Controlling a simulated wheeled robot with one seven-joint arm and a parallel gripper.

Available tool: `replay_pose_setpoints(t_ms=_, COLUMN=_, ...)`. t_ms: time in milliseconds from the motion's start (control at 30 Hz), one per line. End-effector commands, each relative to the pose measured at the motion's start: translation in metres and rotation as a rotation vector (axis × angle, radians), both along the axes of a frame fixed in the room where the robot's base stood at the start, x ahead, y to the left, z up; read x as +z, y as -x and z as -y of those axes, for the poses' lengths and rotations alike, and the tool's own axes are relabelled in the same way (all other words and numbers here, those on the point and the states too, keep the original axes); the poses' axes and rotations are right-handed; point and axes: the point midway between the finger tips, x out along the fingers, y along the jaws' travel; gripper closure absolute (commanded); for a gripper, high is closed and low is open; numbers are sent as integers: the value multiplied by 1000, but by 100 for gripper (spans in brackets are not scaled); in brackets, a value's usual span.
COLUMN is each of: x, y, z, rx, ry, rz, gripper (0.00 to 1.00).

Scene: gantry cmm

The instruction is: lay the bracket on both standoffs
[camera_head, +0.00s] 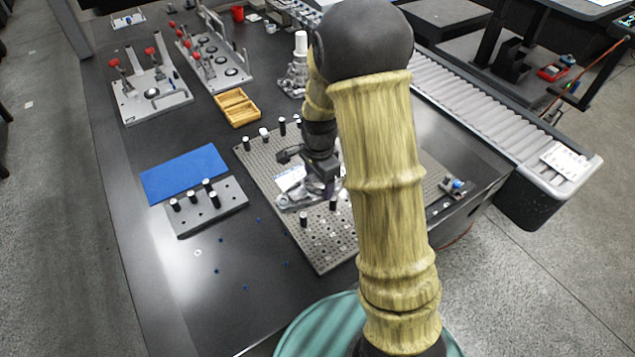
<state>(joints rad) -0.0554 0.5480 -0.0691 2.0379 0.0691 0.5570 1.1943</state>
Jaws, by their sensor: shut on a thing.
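My gripper (326,183) points down over the perforated grey plate (328,253), at the middle of the table. It is shut on a shiny metal piece, which looks like the bracket (297,200), low over the plate. Black standoffs with white tops stand on the plate: one (303,219) just in front of the bracket, another (333,203) at its right front. More (247,144) stand along the plate's back edge. My arm hides the plate's right part and the bracket's far right side. I cannot tell whether the bracket touches any standoff.
A small grey block (230,215) with several black pins and a blue mat (184,172) lie to the left. A wooden tray (238,107) and clamp fixtures (153,93) stand behind. Small blue bits dot the front table. A roller conveyor (480,110) runs along the right.

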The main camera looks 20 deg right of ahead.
Motion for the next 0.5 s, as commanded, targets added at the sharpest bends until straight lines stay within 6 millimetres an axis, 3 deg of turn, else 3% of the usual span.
replay_pose_setpoints(t_ms=500, x=-5, y=0, z=-1, rx=3, ry=0, rz=0, gripper=74)
